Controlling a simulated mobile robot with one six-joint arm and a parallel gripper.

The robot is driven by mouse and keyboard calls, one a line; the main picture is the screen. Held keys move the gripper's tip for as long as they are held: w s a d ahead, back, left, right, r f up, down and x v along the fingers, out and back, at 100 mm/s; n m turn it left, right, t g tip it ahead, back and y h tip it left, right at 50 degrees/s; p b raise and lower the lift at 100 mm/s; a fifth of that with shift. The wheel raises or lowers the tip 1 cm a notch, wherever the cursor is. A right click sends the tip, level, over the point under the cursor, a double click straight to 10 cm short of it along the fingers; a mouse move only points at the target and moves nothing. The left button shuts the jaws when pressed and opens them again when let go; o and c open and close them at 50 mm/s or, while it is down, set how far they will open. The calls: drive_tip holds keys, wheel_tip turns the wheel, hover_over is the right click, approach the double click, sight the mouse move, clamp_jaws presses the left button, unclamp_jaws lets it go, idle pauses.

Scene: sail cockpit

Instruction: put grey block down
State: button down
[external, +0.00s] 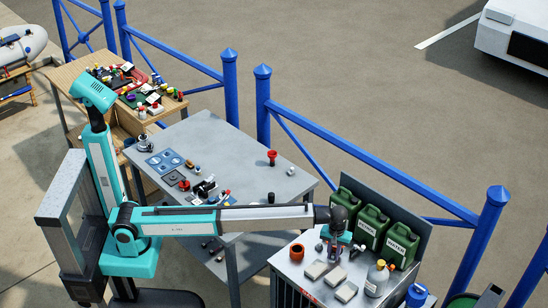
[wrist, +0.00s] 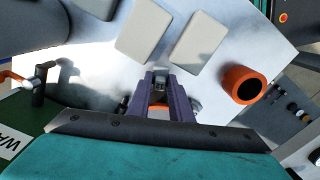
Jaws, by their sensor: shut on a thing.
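My gripper (external: 335,251) hangs over the metal-topped cabinet (external: 289,268) at the right. In the wrist view, my gripper's purple fingers (wrist: 161,77) are shut on a small grey block (wrist: 160,86), mostly hidden between them. Whether the block touches the top cannot be told. Light grey flat pads lie on the cabinet top just beyond the fingertips, one at left (wrist: 144,31) and one at right (wrist: 199,43) in the wrist view.
An orange ring-shaped container (external: 297,252) stands left of my gripper and also shows in the wrist view (wrist: 245,84). Green jerrycans (external: 371,227) line the back. A grey table (external: 216,134) holds small parts.

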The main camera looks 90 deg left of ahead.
drive_tip(key=shift+w+f, duration=0.1)
drive_tip(key=shift+w, duration=0.5)
drive_tip(key=shift+f+p, duration=0.65)
drive_tip(key=shift+f, duration=1.1)
drive_tip(key=shift+f, duration=0.1)
drive_tip(key=c, duration=1.6)
unclamp_jaws()
drive_tip(key=shift+r+b, duration=1.35)
drive_tip(key=shift+r, duration=4.8)
